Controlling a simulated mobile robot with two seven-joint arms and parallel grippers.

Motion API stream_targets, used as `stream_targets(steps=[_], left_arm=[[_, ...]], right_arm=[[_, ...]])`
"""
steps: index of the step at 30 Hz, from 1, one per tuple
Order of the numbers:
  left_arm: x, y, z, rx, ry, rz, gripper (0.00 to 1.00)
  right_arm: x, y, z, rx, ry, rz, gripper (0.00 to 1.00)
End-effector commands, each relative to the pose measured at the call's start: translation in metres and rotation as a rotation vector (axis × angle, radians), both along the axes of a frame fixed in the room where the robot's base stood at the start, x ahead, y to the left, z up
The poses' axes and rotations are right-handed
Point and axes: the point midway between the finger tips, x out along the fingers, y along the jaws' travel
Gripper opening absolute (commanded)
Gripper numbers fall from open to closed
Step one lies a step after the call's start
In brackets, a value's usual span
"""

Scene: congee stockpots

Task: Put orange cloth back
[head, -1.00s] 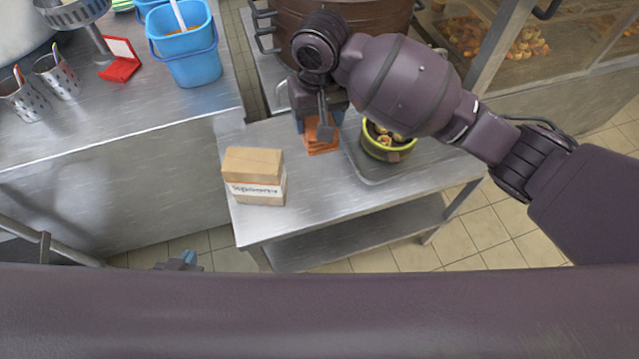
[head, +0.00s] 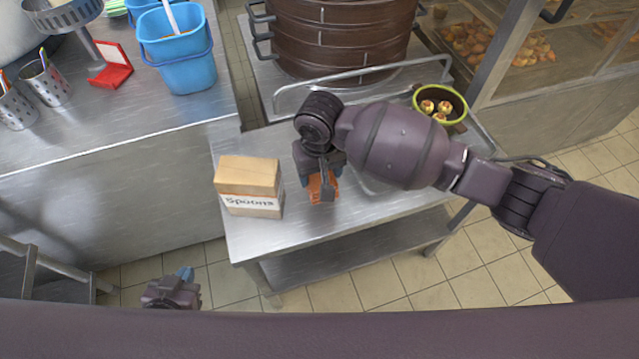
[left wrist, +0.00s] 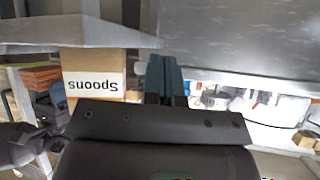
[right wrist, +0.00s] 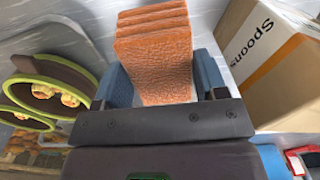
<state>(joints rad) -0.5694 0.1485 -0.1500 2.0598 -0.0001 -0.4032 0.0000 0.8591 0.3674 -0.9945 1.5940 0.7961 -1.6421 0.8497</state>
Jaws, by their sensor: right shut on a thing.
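The orange cloth (head: 322,187) is a folded stack of several layers. It shows large in the right wrist view (right wrist: 155,45). My right gripper (head: 320,170) is shut on it, with one blue finger on each side, over the steel table (head: 300,225) and to the right of the spoons box. I cannot tell whether the cloth touches the table. My arm and gripper hide part of it in the head view. My left gripper (head: 184,274) is empty, low in front of the table's left side; its fingers (left wrist: 165,75) are together in the left wrist view.
A cardboard box marked Spoons (head: 248,187) stands close left of the cloth. A yellow-rimmed pot of buns (head: 440,103) is at the back right. Large brown steamers (head: 340,40) stand behind. A counter with a blue bucket (head: 180,55) is at the left.

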Motion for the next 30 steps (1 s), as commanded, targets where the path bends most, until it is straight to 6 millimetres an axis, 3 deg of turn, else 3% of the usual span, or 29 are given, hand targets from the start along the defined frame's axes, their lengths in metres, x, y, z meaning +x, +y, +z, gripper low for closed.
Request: stream_targets(steps=[12,21,22,24,27,30], left_arm=[[0.002,-0.002,-0.015,0.0,0.014,-0.007,0.0],[0.004,-0.002,-0.01,0.0,0.006,-0.008,0.0],[0.004,-0.002,-0.01,0.0,0.006,-0.008,0.0],[0.004,-0.002,-0.01,0.0,0.007,-0.007,0.0],[0.003,-0.002,-0.011,0.0,0.008,-0.007,0.0],[0.002,-0.002,-0.011,0.0,0.009,-0.007,0.0]], right_arm=[[-0.001,0.0,-0.055,-0.001,0.005,-0.001,0.47],[0.0,0.0,-0.056,0.0,-0.001,-0.001,0.47],[0.0,0.0,-0.056,0.0,-0.001,-0.001,0.67],[0.0,0.0,-0.056,0.0,-0.001,-0.001,0.78],[0.0,0.0,-0.056,0.0,-0.001,-0.001,0.91],[0.0,0.0,-0.056,0.0,-0.001,-0.001,0.91]])
